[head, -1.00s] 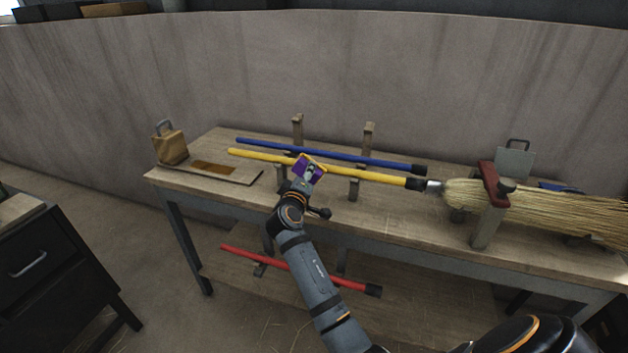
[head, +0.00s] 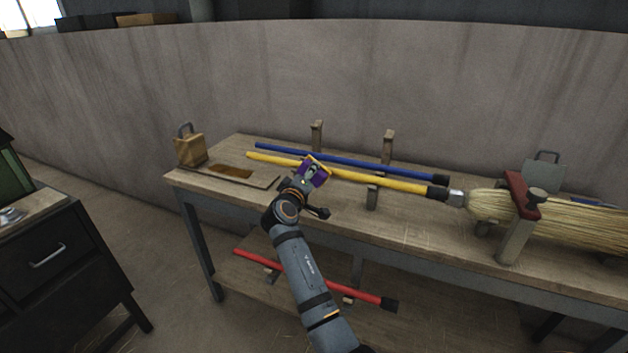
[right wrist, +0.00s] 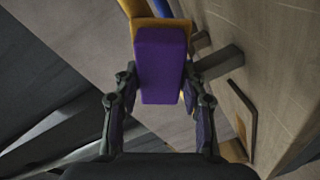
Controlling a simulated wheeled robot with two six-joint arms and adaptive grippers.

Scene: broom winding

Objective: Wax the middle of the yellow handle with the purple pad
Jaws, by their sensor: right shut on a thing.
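The yellow handle (head: 393,184) lies across wooden supports above the bench, its black-collared right end meeting a straw broom head (head: 560,222). The purple pad (head: 316,171) overlaps the handle left of its middle. In the right wrist view the purple pad (right wrist: 160,65) fills the centre, with a tan edge behind it. My right gripper (head: 305,184) is shut on the pad, with a finger on each side in the right wrist view (right wrist: 161,100). Contact between pad and handle is not clear. My left gripper is not in view.
A blue handle (head: 380,167) lies behind the yellow one, near two upright posts (head: 388,148). A red handle (head: 320,283) rests on the lower shelf. A red clamp (head: 522,195) stands over the broom head. A board (head: 262,182) and wooden block (head: 191,150) are at the left.

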